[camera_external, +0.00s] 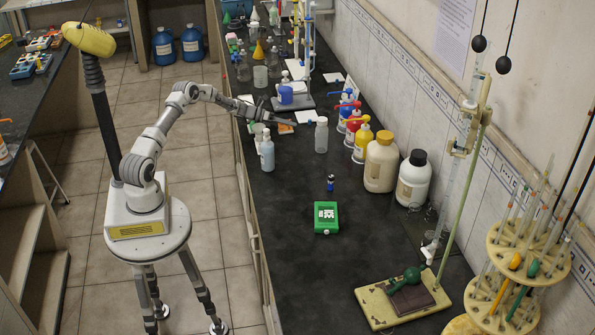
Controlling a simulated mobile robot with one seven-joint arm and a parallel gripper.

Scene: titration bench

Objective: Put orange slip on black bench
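A small orange slip (285,128) shows near the left edge of the black bench (285,245), just below my gripper in the picture. It seems to lie flat; the arm hides part of its surroundings. My gripper (292,119) is at the end of the outstretched arm, above the bench and close to the slip. I cannot tell whether the gripper touches the slip, or whether its fingers are open or shut.
A white bottle (321,135) stands right of my gripper and a clear bottle (267,152) stands in front. Colored dispenser bottles (362,140) line the wall side.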

